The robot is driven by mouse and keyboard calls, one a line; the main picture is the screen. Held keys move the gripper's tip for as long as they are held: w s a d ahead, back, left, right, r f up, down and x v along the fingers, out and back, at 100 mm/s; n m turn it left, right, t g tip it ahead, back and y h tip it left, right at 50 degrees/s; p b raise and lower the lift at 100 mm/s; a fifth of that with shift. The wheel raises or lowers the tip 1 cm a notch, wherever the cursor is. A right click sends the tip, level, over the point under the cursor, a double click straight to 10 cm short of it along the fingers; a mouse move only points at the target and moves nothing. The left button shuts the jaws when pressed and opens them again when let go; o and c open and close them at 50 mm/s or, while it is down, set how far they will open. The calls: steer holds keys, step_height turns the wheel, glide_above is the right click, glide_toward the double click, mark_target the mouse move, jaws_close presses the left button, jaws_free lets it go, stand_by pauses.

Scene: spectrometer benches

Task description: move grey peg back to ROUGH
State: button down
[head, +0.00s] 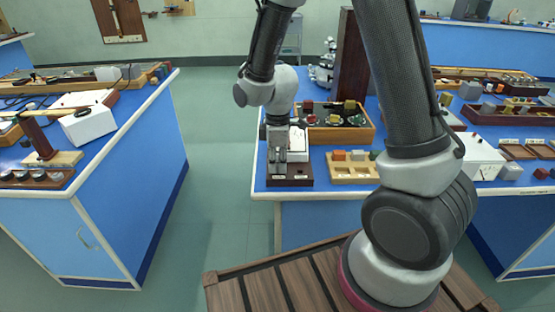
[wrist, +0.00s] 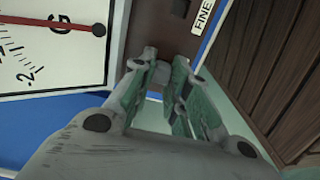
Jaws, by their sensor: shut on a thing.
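My gripper (head: 278,166) is low over a dark brown block at the front left corner of the blue bench. In the wrist view my gripper (wrist: 165,85) has its green-padded fingers closed on a small grey piece, the grey peg (wrist: 159,75), which they mostly hide. The dark brown block (head: 303,181) has small pale labels on its front; they are too small to read in the head view. In the wrist view the block (wrist: 148,25) lies just beyond the fingertips, and a label (wrist: 203,15) reads FINE. I see no readable ROUGH label. Whether the peg sits in a hole is hidden.
A white dial meter (head: 298,142) stands right behind the block; its face (wrist: 50,45) is close to my fingers. A light wooden rack (head: 340,176) with coloured blocks is to the right. A wooden tray (head: 350,137) stands behind. The floor aisle at left is clear.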

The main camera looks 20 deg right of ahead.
stand_by(0.3)
steer(key=c, duration=1.3)
jaws_free()
step_height(320, 180, up, 12)
